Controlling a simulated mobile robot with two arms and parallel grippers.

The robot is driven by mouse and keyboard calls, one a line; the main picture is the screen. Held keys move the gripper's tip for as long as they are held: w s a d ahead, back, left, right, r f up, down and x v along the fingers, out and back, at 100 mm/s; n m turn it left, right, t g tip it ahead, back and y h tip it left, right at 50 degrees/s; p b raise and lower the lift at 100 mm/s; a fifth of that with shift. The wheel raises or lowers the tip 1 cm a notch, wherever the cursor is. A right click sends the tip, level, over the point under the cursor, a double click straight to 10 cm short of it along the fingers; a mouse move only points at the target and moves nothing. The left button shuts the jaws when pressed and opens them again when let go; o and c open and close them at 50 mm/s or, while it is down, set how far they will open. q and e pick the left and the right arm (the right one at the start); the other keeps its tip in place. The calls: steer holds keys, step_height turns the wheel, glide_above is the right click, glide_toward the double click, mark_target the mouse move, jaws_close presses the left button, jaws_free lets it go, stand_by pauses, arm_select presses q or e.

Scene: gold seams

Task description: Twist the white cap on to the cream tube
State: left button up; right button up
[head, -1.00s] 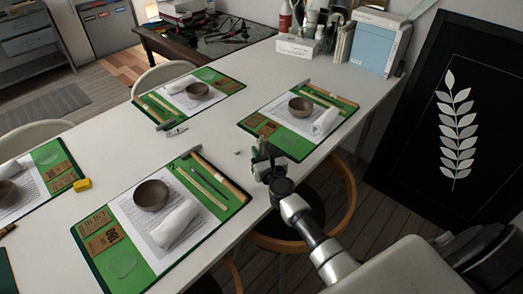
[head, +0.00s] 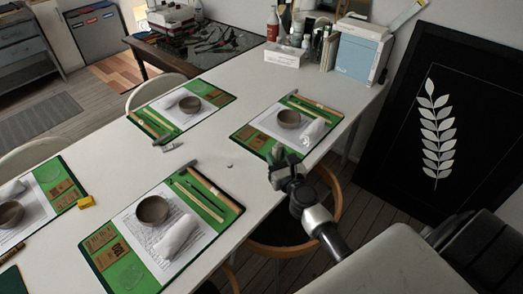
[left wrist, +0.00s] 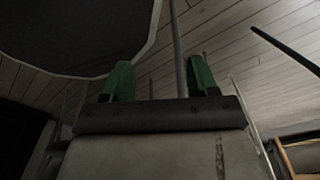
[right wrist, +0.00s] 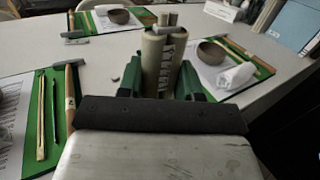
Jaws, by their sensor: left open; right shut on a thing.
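My right gripper (head: 283,172) is shut on a cream tube (right wrist: 151,62), held upright between its green fingers. A second greyish upright piece shows right beside the tube in the right wrist view; I cannot tell if it is part of it. A small white piece, apparently the white cap (head: 229,165), lies on the table to the left of my right gripper, apart from it. My left gripper (left wrist: 158,82) is open and empty, with floorboards behind it; it is not in the head view.
The white table (head: 215,150) holds several green mats with bowls, rolled white cloths and wooden tools. A small marker-like item (head: 172,146) lies between the mats. A wooden chair (head: 325,200) stands at the table's right edge. A white box (head: 285,55) and bottles stand at the back.

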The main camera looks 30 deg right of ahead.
steer(key=s+r, duration=0.1)
steer(key=s+d, duration=0.1)
steer(key=shift+s+d+r+p, duration=0.2)
steer(key=shift+s+r+p, duration=0.15)
steer(key=shift+r, duration=0.05)
steer(key=s+a+r+n+y, duration=0.1)
steer(key=s+a+r, duration=0.3)
steer(key=s+a, duration=0.2)
steer(key=s+a+r+y, duration=0.1)
steer(key=s+a+r, duration=0.4)
steer(key=a, duration=0.5)
steer(key=shift+s+n+y, duration=0.4)
steer(key=shift+s, duration=0.25)
steer(key=shift+f, duration=0.1)
